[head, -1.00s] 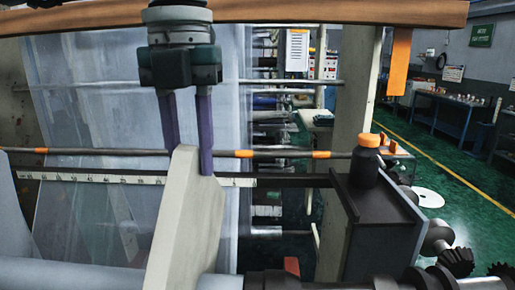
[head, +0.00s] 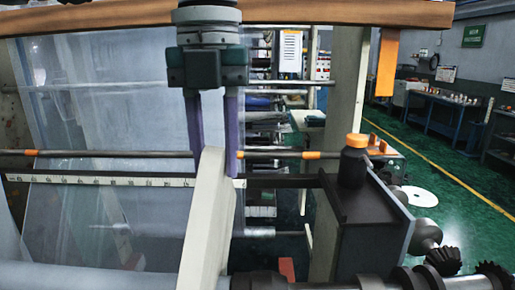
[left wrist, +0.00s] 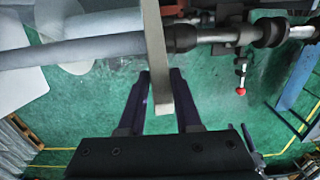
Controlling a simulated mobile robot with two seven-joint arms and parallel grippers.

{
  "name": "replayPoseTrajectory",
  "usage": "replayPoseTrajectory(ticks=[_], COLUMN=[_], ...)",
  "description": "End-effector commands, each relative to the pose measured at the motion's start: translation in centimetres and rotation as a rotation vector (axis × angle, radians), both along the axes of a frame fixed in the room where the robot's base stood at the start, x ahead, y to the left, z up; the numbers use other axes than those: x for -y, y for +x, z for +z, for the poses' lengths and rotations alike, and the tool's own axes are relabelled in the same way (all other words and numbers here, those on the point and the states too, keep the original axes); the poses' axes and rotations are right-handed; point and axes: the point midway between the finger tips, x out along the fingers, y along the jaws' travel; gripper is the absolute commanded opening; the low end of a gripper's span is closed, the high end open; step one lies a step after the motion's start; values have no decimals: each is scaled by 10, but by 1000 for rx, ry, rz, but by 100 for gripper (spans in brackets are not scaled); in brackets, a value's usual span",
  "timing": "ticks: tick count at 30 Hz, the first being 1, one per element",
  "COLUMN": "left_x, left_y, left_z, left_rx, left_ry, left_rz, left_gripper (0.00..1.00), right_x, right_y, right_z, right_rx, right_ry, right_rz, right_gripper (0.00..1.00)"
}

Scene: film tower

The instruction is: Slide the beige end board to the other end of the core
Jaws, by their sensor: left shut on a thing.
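The beige end board (head: 206,225) stands upright across the pale grey core (head: 90,278) in the head view, near the core's right end. Just right of it is the dark shaft hardware (head: 300,280). My left gripper (head: 213,158) reaches down from above and is shut on the board's upper edge, one finger on each side. In the left wrist view the board (left wrist: 153,45) runs between the fingers (left wrist: 160,85), and the core (left wrist: 80,50) lies to its left. The board's lower part is cut off in the head view. My right gripper is not in view.
A dark bottle with an orange cap (head: 353,165) stands on a dark machine box (head: 365,215) right of the board. A thin rod with orange bands (head: 100,154) and a white ruler strip (head: 90,181) run behind the board. Clear film hangs behind. Green floor is open at right.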

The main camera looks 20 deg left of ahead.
Motion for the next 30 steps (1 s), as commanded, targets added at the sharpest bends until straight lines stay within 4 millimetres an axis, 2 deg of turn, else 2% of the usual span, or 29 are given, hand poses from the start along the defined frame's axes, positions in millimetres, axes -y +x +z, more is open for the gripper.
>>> replayPoseTrajectory(ticks=[3, 10, 11, 19, 26, 30], left_x=[6, 6, 6, 5, 4, 4], left_y=[0, 0, 0, 1, 1, 1], left_z=[-3, -3, -3, -1, -1, 5], left_rx=[-3, -3, -3, 0, -1, 0], left_ry=[-6, -6, -6, -2, -1, -1], left_rz=[-2, -2, -2, -1, 0, 0], left_gripper=[0, 0, 36, 66, 68, 68], right_x=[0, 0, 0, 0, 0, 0], right_y=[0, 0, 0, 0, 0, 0], right_z=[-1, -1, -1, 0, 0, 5], right_rx=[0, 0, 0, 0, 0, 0], right_ry=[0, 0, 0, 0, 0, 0], right_rz=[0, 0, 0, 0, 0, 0], right_gripper=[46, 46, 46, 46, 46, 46])
